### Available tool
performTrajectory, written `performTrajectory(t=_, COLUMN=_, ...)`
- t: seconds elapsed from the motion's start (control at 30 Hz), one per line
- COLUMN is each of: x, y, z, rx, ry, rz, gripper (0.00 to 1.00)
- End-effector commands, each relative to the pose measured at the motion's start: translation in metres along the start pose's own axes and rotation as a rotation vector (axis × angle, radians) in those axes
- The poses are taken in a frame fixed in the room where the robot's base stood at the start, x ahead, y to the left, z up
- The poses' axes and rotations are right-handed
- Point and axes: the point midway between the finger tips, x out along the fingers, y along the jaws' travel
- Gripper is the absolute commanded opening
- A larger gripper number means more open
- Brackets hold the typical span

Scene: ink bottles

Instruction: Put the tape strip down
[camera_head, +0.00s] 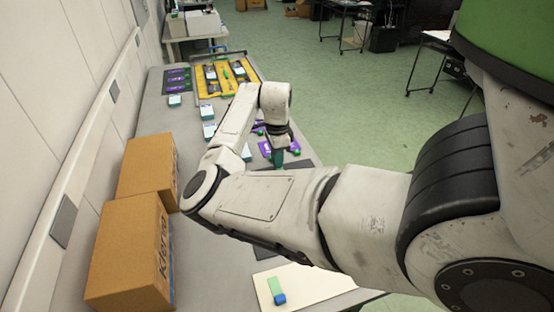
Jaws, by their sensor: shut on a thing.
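My gripper (279,147) points down at the end of my arm, over the right side of the grey table. It is shut on a small dark-green piece (277,160), which I take to be the tape strip. Its outline is small and partly merged with the fingers. The strip hangs just above or at the table, close to a purple card (265,149) with a green-capped item beside it. I cannot tell whether the strip touches the surface.
Two cardboard boxes (131,252) stand along the left wall side. A yellow tray (205,89) with dark items lies at the far end, near purple packs (178,85). Small white-and-blue boxes (209,130) stand mid-table. A cream board (325,283) holds a green-and-blue item (278,291).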

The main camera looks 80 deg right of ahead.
Motion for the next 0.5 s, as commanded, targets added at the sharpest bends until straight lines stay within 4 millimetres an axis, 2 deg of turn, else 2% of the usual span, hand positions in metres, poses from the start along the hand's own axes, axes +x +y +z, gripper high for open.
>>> performTrajectory(t=0.13, x=0.011, y=-0.001, z=0.001, rx=-0.001, ry=-0.001, rz=-0.002, gripper=0.03)
performTrajectory(t=0.5, x=0.015, y=0.0, z=0.0, rx=-0.001, ry=0.0, rz=-0.001, gripper=0.03)
